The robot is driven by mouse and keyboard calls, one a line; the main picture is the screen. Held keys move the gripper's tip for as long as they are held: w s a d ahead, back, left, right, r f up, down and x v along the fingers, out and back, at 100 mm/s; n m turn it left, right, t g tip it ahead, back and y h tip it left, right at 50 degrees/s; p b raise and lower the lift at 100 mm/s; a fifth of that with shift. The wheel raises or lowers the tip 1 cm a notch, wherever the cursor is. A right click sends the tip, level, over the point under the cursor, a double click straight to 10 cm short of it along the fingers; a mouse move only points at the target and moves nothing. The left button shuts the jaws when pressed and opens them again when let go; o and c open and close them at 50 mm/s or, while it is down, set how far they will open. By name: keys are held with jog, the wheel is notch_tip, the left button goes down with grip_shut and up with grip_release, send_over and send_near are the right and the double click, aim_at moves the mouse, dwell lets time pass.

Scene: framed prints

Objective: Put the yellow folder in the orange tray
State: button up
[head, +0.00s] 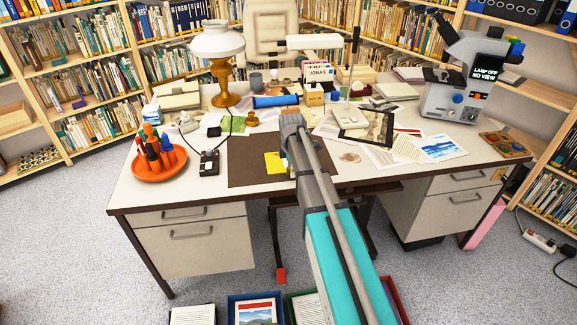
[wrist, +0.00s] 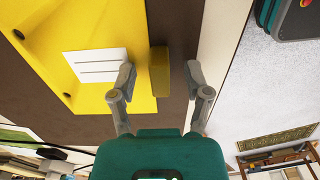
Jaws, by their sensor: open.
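The yellow folder (wrist: 90,40) lies flat on the dark brown desk mat, with a white label on it. In the head view it is a small yellow patch (head: 275,163) left of my arm, partly hidden by it. My gripper (wrist: 159,75) is open above the mat, at the folder's edge. An upright darker yellow piece (wrist: 159,70) stands between its fingertips; I cannot tell whether it is part of the folder. A round orange dish (head: 150,176) holding markers stands on the desk's left. No other clearly orange tray shows; my arm hides part of the floor.
A blue tray (head: 233,312) and a partly hidden red one (head: 402,309) are on the floor before the desk. A black phone-like device (head: 209,163) sits left of the mat (head: 243,150).

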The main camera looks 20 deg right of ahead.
dwell(0.5)
grip_shut()
